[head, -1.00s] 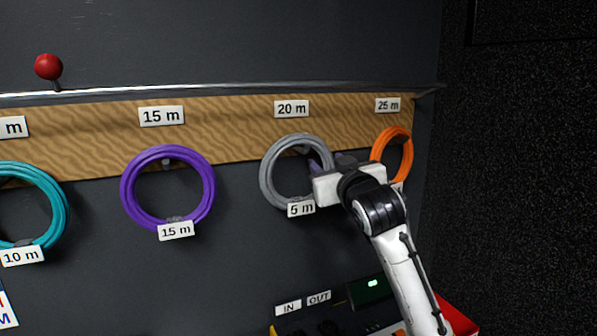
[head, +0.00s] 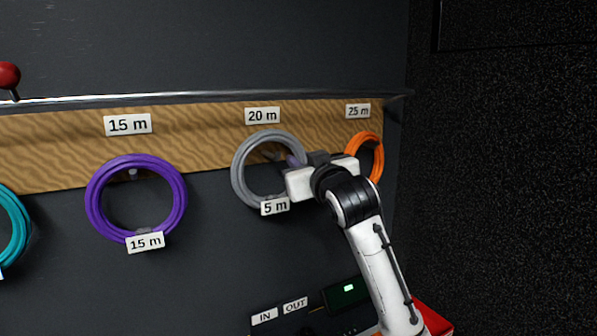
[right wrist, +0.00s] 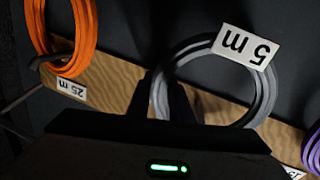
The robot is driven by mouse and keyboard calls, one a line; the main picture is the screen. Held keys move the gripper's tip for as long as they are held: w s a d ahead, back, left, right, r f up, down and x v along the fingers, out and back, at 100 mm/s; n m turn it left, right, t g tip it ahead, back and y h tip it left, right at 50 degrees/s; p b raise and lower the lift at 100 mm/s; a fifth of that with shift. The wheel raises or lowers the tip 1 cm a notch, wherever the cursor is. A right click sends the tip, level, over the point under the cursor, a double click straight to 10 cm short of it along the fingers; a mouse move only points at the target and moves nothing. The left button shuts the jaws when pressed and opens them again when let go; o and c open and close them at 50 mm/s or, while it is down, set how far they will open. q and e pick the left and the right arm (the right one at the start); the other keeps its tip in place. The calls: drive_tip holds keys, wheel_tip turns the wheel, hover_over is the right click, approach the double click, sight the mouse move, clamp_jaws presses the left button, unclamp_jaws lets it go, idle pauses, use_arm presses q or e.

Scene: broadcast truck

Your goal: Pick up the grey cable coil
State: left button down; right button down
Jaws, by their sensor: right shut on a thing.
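The grey cable coil (head: 238,170) is a round loop with a "5 m" tag at its bottom. It is in front of the wooden strip, close under the "20 m" label (head: 262,116). My right gripper (head: 297,161) is shut on the coil's right side. In the right wrist view the coil (right wrist: 262,105) shows upside down, its near side between the dark fingers (right wrist: 163,95). Whether the coil is clear of its peg, I cannot tell. My left gripper is not in view.
An orange coil (head: 377,157) hangs close behind my right wrist under "25 m". A purple coil (head: 98,205) tagged "15 m" hangs to the left, and part of a teal coil (head: 20,230) shows at the left edge. A device with IN and OUT labels (head: 295,306) is below.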

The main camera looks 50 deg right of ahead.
wheel_tip(320, 180, up, 5)
drive_tip(key=shift+s+r, duration=0.15)
drive_tip(key=s+d+b+v, duration=0.2)
drive_tip(key=b+v, duration=0.7)
drive_tip(key=v, duration=0.9)
drive_tip(key=shift+s+d, duration=0.3)
drive_tip(key=shift+d, duration=0.2)
drive_tip(key=shift+s+b, duration=0.1)
drive_tip(key=shift+b, duration=0.2)
